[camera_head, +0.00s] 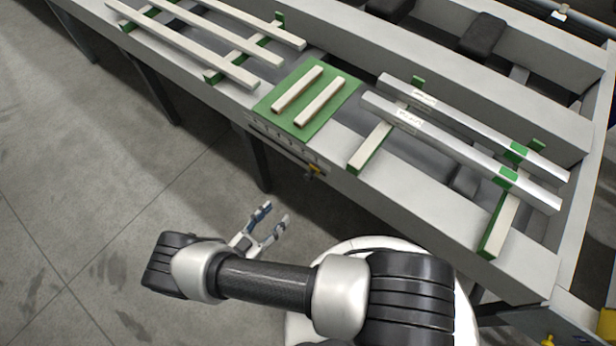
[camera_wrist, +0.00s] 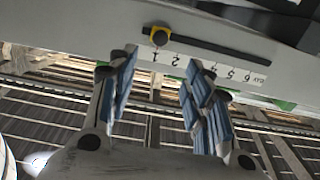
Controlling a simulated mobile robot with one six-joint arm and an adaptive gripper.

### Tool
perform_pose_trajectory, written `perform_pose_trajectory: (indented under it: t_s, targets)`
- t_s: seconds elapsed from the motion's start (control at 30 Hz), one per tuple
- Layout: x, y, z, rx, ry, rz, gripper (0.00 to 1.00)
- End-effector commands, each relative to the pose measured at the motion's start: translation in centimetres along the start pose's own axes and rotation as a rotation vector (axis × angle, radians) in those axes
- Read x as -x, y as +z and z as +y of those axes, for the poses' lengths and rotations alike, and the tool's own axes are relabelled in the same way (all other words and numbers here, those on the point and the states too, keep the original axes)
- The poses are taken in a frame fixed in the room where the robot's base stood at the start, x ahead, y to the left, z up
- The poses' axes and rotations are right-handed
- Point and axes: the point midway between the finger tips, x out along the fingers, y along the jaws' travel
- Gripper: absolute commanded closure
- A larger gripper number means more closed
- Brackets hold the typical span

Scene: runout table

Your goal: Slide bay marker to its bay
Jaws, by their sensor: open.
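The bay marker is a small yellow-orange knob (camera_head: 314,169) on the front side of the runout table, at the right end of a dark slot (camera_head: 282,147). In the wrist view the knob (camera_wrist: 159,36) sits at the left end of the slot (camera_wrist: 210,46), above the 1 of a white number strip (camera_wrist: 210,70). Some numbers are hidden by a finger. My gripper (camera_head: 275,214) is open and empty, in front of the table and apart from the knob. Its blue-padded fingers (camera_wrist: 162,82) point toward the strip in the wrist view.
The runout table holds wooden bars (camera_head: 180,43) at the left, a green mat (camera_head: 268,103) with two short bars, and two metal profiles (camera_head: 470,128) on green-edged supports at the right. Table legs (camera_head: 257,165) stand below. The floor at left is clear.

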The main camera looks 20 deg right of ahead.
Motion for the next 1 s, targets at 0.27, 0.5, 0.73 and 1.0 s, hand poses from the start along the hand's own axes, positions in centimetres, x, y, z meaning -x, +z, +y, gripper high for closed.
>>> perform_pose_trajectory:
  t_s: [0.27,0.5,0.73,1.0]
  targets:
    - [-4.9,0.0,0.1,0.002,0.007,-0.001,0.54]
    - [-10.2,0.1,0.1,0.001,0.007,-0.002,0.54]
    - [-14.6,0.1,0.1,0.000,0.005,-0.003,0.54]
    - [-16.9,0.1,0.0,0.000,0.001,-0.003,0.54]
